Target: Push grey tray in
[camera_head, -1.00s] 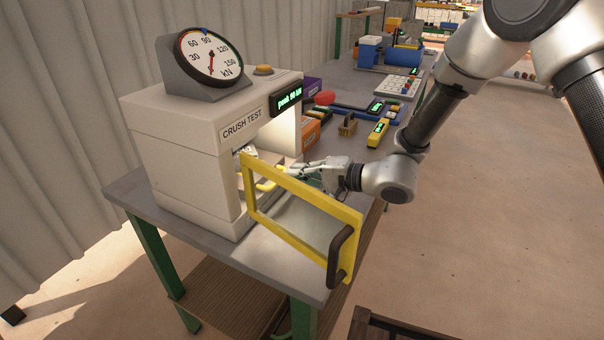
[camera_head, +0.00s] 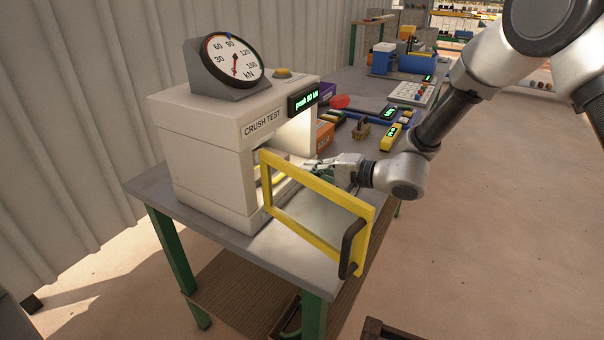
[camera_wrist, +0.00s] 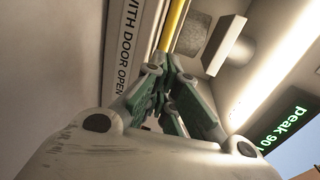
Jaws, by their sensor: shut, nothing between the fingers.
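The white press (camera_head: 200,150) labelled CRUSH TEST stands on the bench. Its yellow-framed clear door (camera_head: 310,238) is swung open toward the front. The grey tray is mostly hidden inside the press opening, behind the door frame; I cannot tell exactly how far in it sits. My gripper (camera_head: 316,174) is shut and empty, behind the open door and pointing left into the opening. In the wrist view its fingers (camera_wrist: 170,72) reach inside the press, between the wall and the lit ceiling, and a grey press head (camera_wrist: 228,48) shows near them. Contact with the tray cannot be seen.
A dial gauge (camera_head: 230,62) and a yellow button (camera_head: 284,73) sit on top of the press. A green display (camera_head: 303,101) is at its front corner. An orange box (camera_head: 325,136) and a yellow device (camera_head: 390,137) lie beyond my gripper. The door's dark handle (camera_head: 352,246) sticks out.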

